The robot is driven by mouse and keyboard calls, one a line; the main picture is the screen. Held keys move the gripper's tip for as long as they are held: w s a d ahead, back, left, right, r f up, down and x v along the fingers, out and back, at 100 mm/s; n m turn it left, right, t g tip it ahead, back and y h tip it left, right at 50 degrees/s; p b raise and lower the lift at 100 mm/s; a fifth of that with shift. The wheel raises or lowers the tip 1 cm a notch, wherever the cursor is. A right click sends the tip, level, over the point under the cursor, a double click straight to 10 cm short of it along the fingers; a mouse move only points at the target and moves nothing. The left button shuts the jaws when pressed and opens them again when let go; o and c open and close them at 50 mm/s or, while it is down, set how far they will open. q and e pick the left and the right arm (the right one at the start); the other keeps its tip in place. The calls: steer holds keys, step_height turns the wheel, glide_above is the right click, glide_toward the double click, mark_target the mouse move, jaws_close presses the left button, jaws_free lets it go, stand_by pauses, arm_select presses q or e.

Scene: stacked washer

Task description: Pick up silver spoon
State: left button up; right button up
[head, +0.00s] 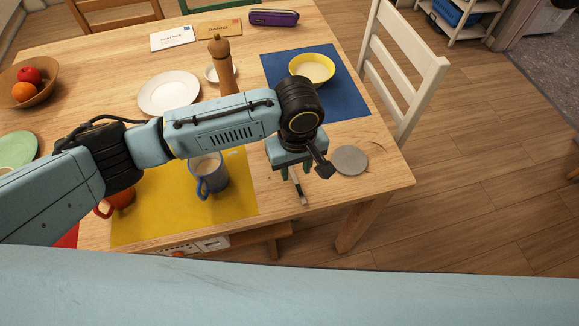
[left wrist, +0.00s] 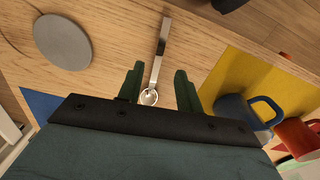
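The silver spoon (left wrist: 157,62) lies on the wooden table in the left wrist view, its bowl end between the fingers and its handle, with a dark section, reaching away from the gripper. In the head view a thin part of the spoon (head: 299,189) shows below the left gripper (head: 294,174). In the left wrist view the left gripper (left wrist: 157,92) is open, with one green finger on each side of the spoon and gaps on both sides. My right gripper is not in view.
A grey round coaster (head: 350,160) lies right of the spoon. A yellow mat (head: 150,215) with a blue mug (head: 212,182) is to the left. A blue mat (head: 345,95) holds a yellow bowl (head: 312,68). The table's front edge is close by.

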mark_target(296, 181)
arm_select(q)
step_height(296, 181, down, 5)
steer(key=shift+w+d+b, duration=0.1)
steer(key=shift+b, duration=0.65)
jaws_close()
